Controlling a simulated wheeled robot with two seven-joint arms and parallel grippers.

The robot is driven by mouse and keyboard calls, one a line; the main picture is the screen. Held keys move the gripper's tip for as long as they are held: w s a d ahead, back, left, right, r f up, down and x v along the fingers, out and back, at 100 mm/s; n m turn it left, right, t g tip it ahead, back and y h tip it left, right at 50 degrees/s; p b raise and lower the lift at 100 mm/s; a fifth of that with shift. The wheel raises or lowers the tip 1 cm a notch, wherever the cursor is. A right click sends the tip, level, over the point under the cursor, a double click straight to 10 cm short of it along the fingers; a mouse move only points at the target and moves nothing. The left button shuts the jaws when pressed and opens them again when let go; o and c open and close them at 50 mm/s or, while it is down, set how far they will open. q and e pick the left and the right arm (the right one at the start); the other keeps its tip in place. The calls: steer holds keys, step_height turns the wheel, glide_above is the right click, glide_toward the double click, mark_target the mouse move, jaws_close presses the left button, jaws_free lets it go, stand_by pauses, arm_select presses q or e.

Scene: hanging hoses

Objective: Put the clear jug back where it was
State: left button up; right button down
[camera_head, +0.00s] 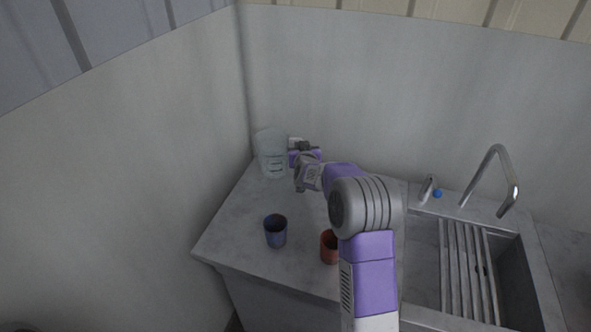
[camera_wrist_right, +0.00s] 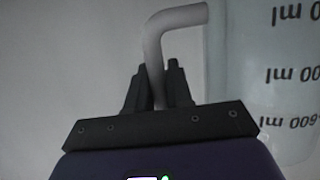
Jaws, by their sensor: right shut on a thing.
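The clear jug (camera_head: 271,155) stands upright at the back left of the counter, close to the wall corner. In the right wrist view its side with measuring marks (camera_wrist_right: 270,80) fills the right part. My right gripper (camera_head: 297,145) is to the right of the jug, shut on its pale handle (camera_wrist_right: 152,55). The jug's base looks at or very near the counter top; I cannot tell if it touches. My left gripper is not in view.
A blue cup (camera_head: 275,231) and a red-brown cup (camera_head: 329,247) stand near the counter's front, the latter partly behind my right arm. At right are a sink with a slatted rack (camera_head: 466,268) and a tall faucet (camera_head: 494,165). The counter's left part (camera_head: 235,222) is clear.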

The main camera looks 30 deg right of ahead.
step_height(320, 180, down, 6)
steer(key=shift+r+b, duration=0.15)
steer(key=shift+b, duration=0.65)
steer(key=c, duration=1)
jaws_free()
steer(key=shift+r, duration=0.1)
steer(key=p+v, duration=0.1)
steer(key=v, duration=1.1)
steer(key=shift+p, duration=0.4)
